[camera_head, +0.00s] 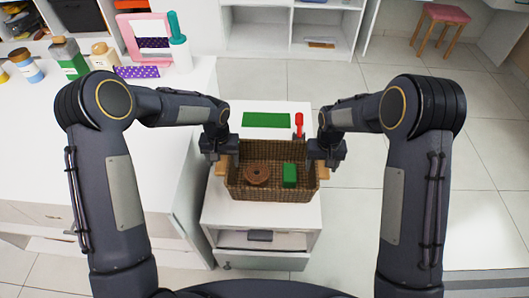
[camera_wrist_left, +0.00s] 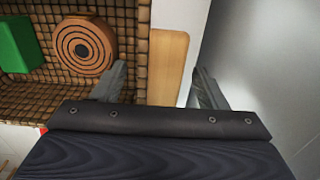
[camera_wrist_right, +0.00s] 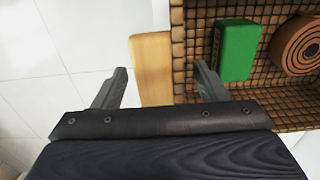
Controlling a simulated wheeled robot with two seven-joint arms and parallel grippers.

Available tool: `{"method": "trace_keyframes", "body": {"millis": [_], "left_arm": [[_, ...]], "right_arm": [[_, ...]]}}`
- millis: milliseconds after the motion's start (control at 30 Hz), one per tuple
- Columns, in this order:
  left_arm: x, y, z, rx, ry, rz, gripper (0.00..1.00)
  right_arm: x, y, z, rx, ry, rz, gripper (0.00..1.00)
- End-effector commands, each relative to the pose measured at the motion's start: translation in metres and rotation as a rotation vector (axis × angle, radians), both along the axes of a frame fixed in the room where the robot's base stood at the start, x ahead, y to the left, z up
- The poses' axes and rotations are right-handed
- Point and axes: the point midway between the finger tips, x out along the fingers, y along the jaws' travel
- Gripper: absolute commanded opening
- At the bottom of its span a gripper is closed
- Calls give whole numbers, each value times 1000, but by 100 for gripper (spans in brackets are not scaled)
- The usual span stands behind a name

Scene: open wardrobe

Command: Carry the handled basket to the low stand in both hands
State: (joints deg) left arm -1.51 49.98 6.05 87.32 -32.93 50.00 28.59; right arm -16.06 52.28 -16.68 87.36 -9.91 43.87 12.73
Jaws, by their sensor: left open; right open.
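The handled basket (camera_head: 262,196) is brown and woven and sits upright on a low white cabinet (camera_head: 308,213). It holds a brown ringed disc (camera_head: 257,174) and a green block (camera_head: 289,175). My left gripper (camera_head: 221,166) is open at the basket's left wooden handle (camera_wrist_left: 167,65), which shows between its fingers in the left wrist view. My right gripper (camera_head: 327,166) is open at the right wooden handle (camera_wrist_right: 151,66), which shows between its fingers in the right wrist view. I cannot tell whether the fingers touch the handles. Which piece is the low stand is not clear.
A green mat (camera_head: 266,120) and a red upright item (camera_head: 299,124) are on the cabinet top behind the basket. A white counter (camera_head: 150,115) with bottles and a pink frame (camera_head: 125,38) stands at left. Open tiled floor (camera_head: 360,215) lies at right. A pink-topped stool (camera_head: 447,13) is far back.

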Motion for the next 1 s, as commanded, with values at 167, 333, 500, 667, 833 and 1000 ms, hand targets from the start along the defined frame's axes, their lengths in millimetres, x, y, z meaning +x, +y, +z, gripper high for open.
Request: {"method": "trace_keyframes", "body": {"millis": [167, 333, 500, 667, 833, 1000], "left_arm": [[2, 0, 37, -1, -8, 1, 67], [1, -1, 73, -1, -6, 0, 67], [1, 0, 98, -1, -4, -1, 67], [0, 0, 108, 0, -2, -1, 67], [0, 0, 109, 0, -1, -1, 67], [0, 0, 109, 0, -1, -1, 67]], "right_arm": [[0, 0, 0, 0, 0, 0, 67], [0, 0, 0, 0, 0, 0, 67], [0, 0, 0, 0, 0, 0, 67], [0, 0, 3, 0, -1, 0, 67], [1, 1, 24, 1, -5, 0, 67], [1, 0, 62, 1, -6, 0, 67]]}}
